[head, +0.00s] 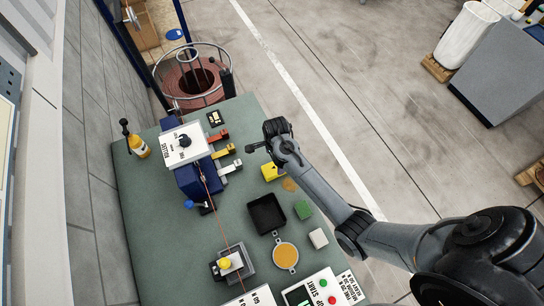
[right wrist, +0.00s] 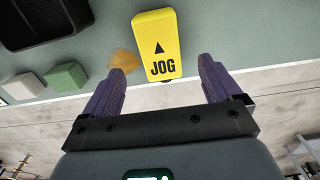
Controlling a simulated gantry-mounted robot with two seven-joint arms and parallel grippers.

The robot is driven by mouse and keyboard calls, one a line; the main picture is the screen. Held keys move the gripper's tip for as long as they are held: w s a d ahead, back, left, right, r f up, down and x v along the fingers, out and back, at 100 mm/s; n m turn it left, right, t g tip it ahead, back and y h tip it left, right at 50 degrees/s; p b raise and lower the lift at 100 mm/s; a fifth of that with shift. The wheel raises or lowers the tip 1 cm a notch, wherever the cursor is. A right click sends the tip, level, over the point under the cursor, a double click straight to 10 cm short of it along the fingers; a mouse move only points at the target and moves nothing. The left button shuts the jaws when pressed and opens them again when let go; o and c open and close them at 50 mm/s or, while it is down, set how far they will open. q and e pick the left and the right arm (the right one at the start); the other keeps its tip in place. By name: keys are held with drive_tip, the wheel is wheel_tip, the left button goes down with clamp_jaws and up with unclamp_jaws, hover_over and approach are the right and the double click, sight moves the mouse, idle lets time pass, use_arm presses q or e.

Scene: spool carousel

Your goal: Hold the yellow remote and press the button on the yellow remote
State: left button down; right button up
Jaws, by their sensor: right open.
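The yellow remote (head: 270,173) lies on the green table near its right edge. In the right wrist view the yellow remote (right wrist: 157,38) shows a black arrow and the word JOG. My right gripper (head: 257,148) is open and empty, above the table edge just beyond the remote in the head view. In the right wrist view its two purple fingers (right wrist: 157,78) stand apart, one either side of the remote's near end, not closed on it. My left gripper is not in view.
A black tray (head: 267,214), a green block (head: 303,209), a white block (head: 318,238) and an orange-filled dish (head: 286,256) stand nearby. A tan disc (head: 289,185) lies beside the remote. A blue machine (head: 190,178) with coloured levers stands left.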

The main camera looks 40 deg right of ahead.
sight(275, 168)
wheel_tip(275, 168, down, 8)
drive_tip(key=shift+f, duration=0.1)
idle(0.4)
drive_tip(key=c, duration=1.2)
idle(2.2)
